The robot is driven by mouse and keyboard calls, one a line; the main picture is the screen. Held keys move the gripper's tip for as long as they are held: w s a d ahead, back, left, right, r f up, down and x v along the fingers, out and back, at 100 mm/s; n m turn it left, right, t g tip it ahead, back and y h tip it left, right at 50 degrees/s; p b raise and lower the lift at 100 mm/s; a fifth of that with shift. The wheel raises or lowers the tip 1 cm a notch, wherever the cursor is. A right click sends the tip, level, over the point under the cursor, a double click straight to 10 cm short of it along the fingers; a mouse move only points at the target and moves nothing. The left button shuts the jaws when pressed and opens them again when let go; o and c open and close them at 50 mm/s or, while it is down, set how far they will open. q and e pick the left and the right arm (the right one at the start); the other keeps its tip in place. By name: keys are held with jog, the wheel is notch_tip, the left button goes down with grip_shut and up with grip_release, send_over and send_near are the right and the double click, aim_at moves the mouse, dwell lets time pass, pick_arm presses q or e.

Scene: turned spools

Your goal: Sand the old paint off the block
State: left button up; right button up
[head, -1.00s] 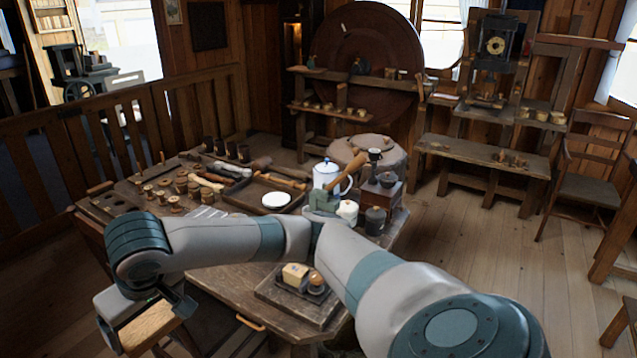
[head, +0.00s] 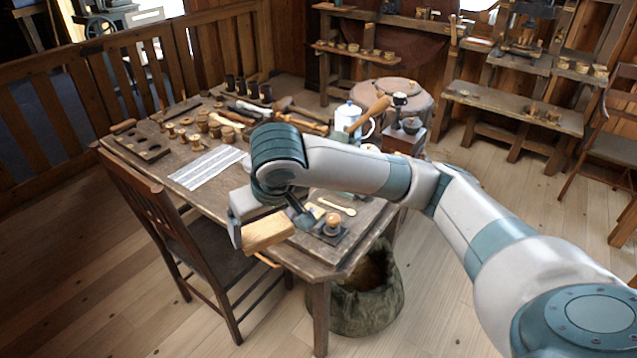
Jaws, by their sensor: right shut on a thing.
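My right gripper (head: 270,229) is shut on a light wooden block (head: 266,236), which it holds near the front edge of the table (head: 318,262). One jaw shows at the block's left end and the other at its right end. The block's visible face is plain tan wood; I cannot tell whether it carries old paint. I cannot tell whether the block touches anything below it. No separate sanding tool can be made out. My left gripper is not in view.
A dark board holding a small round brown thing (head: 332,220) and a pale spoon (head: 337,206) lies just right of the gripper. A striped cloth (head: 208,167) lies to the left. A chair (head: 190,240) stands at the table's left side, a sack (head: 367,297) below.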

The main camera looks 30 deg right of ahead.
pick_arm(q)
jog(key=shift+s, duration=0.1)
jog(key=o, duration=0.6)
pick_arm(e)
jog(key=shift+w, duration=0.1)
jog(key=shift+w+r+p, duration=0.15)
jog(key=shift+w+p, duration=0.05)
jog(key=shift+p, duration=0.1)
jog(key=w+d+n+y+p, duration=0.1)
jog(key=w+d+p, duration=0.25)
jog(key=w, duration=0.25)
jog(key=w+d+n+p, duration=0.1)
jog(key=w+d+p, duration=0.1)
jog(key=w+p, duration=0.3)
pick_arm(q)
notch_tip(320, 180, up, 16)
jog(key=p, duration=0.6)
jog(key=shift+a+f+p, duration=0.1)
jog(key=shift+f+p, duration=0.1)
jog(key=shift+p, duration=0.1)
pick_arm(e)
jog(key=w+d+f+n, duration=0.1)
jog(key=w+d+f, duration=0.1)
jog(key=d+f, duration=0.2)
jog(key=w+d+f+n, duration=0.1)
jog(key=d+f, duration=0.4)
jog(key=d, duration=0.5)
jog(key=shift+w+d+f+y, duration=0.2)
jog(key=shift+w+d+y, duration=0.2)
jog(key=shift+w, duration=0.2)
